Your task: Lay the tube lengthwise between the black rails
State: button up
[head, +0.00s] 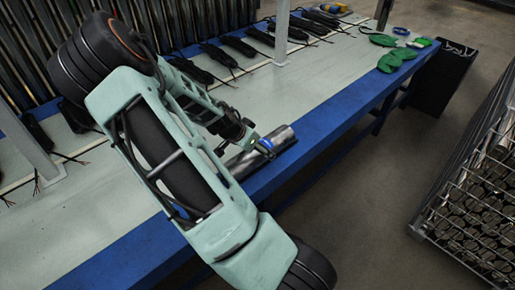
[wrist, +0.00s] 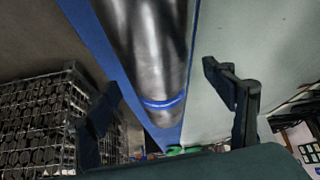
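The tube is a shiny dark metal cylinder (head: 283,138) with a blue band, lying on the table's blue front edge strip. In the wrist view the tube (wrist: 150,45) runs from the top edge down to a rounded end just past its blue band. My gripper (wrist: 161,80) is open, with one dark finger on each side of the tube and visible gaps to both. In the head view my gripper (head: 262,147) is at the tube, and my arm hides part of it. I cannot make out the black rails with certainty in either view.
Several black pouches with loose leads (head: 243,46) lie along the back of the pale table (head: 318,72). Green gloves (head: 397,59) lie at its far right end, near a black bin (head: 445,80). A wire cage (head: 475,200) of dark cylinders stands across the floor.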

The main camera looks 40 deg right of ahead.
jog(key=shift+a, duration=0.1)
jog(key=v, duration=1.2)
dwell(0.4)
dwell(0.4)
